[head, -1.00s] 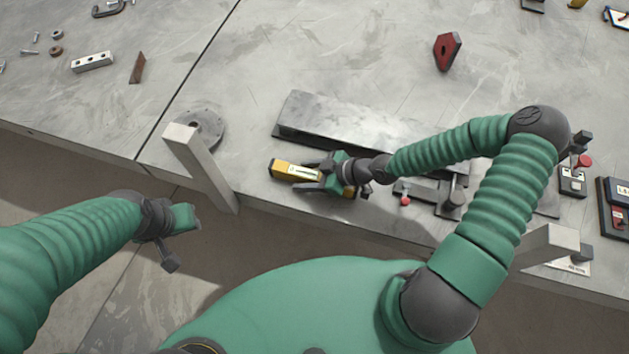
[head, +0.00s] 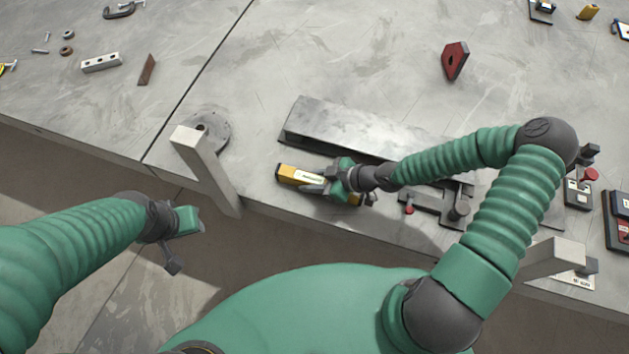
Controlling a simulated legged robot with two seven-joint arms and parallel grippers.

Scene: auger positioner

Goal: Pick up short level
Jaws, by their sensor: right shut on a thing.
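The short level (head: 293,176) is a yellow bar with a pale label, near the front edge of the grey table. My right gripper (head: 325,186) is shut on it around its middle. The level's left end sticks out past the fingers, and part of its right end shows beyond the gripper. Whether it touches the table or is just above it I cannot tell. My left gripper (head: 178,240) hangs off the table's front edge at the left, away from the level; its finger opening is not clear.
A long grey steel bar (head: 350,130) lies just behind the level. A square metal post (head: 208,170) stands at the left by a round flange. A clamp-like fixture with red knobs (head: 430,203) is to the right. A red block (head: 455,60) lies farther back, with clear table around it.

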